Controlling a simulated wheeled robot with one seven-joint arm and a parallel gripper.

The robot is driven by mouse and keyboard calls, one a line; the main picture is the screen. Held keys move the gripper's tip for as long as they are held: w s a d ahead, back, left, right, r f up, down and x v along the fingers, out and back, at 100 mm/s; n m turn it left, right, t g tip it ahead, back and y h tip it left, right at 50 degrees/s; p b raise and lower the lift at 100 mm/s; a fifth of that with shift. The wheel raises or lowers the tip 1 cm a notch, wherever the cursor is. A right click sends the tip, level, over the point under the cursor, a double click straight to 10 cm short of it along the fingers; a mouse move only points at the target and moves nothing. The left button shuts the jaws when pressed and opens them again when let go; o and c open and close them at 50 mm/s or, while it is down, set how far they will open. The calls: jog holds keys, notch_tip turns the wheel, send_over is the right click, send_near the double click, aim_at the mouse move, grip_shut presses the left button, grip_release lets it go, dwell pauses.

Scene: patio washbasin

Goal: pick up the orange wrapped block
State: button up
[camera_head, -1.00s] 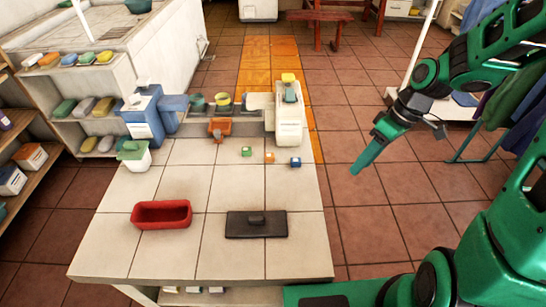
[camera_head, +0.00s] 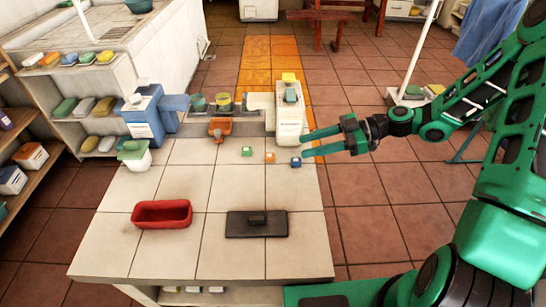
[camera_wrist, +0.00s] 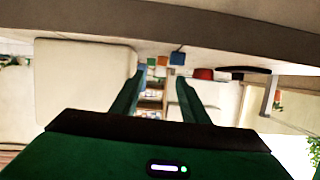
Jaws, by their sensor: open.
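The orange wrapped block (camera_head: 270,157) sits on the tiled counter between a green block (camera_head: 247,151) on its left and a blue block (camera_head: 295,161) on its right. My gripper (camera_head: 305,146) is open and empty, its two long green fingers pointing left. The fingertips are by the counter's right edge, close to the blue block and right of the orange block. In the wrist view the fingers (camera_wrist: 160,76) are spread, and a small orange block (camera_wrist: 162,61) shows beyond them near a blue one (camera_wrist: 177,58).
A white machine (camera_head: 290,118) stands just behind the blocks. An orange-brown scoop-like thing (camera_head: 219,129) and a blue machine (camera_head: 143,115) are to the left. A red tray (camera_head: 162,214) and a dark slab (camera_head: 246,231) lie nearer. The counter's middle is clear.

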aim_at(274, 155)
jog(key=shift+w, duration=0.1)
jog(key=shift+a, duration=0.35)
jog(key=x, duration=0.4)
jog(key=shift+a+f, duration=0.1)
jog(key=shift+a, duration=0.3)
jog(key=shift+s+x, duration=0.15)
jog(key=shift+x, duration=1.2)
jog(key=shift+s+x, duration=0.15)
jog(key=shift+x, duration=1.15)
grip_shut()
